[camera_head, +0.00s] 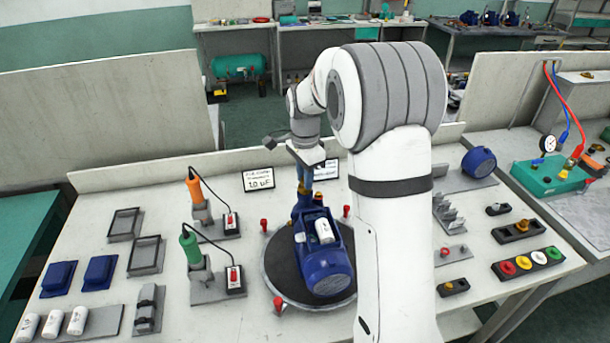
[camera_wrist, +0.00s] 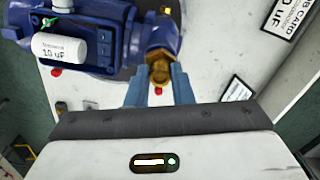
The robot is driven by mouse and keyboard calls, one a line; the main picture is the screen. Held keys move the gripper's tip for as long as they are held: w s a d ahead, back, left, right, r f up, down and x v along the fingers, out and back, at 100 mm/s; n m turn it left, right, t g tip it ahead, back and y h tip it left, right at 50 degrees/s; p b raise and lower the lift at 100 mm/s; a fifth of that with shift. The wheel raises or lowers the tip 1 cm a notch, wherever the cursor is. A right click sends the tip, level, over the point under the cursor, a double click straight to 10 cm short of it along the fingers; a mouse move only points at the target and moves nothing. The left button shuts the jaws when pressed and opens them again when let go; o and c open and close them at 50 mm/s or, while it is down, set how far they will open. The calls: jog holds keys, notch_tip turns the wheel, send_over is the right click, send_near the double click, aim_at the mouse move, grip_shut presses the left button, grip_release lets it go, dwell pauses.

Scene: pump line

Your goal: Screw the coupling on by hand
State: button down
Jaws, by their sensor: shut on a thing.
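The blue pump (camera_head: 325,268) lies on a dark round turntable (camera_head: 284,278) in the middle of the bench, with a white capacitor (camera_head: 325,231) on its side. In the wrist view the pump (camera_wrist: 85,22) fills the upper left, its capacitor marked 10 uF. The brass coupling (camera_wrist: 159,71) sits at the end of the pump's blue port. My gripper (camera_wrist: 158,80) is shut on the coupling, one blue finger on each side. In the head view my gripper (camera_head: 304,188) reaches down at the pump's far end; the coupling cannot be made out there. How far the coupling is threaded cannot be seen.
Red posts (camera_head: 278,304) stand around the turntable. Orange-handled (camera_head: 194,190) and green-handled (camera_head: 190,248) tools stand in holders to the left. Small sign cards (camera_head: 258,180) stand behind. A tray of coloured caps (camera_head: 527,263) lies right. My arm hides part of the bench.

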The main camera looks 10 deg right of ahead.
dwell(0.3)
jog(key=m, duration=0.3)
jog(key=shift+m, duration=0.3)
jog(key=shift+m, duration=1.7)
jog(key=m, duration=0.3)
jog(key=shift+p, duration=0.3)
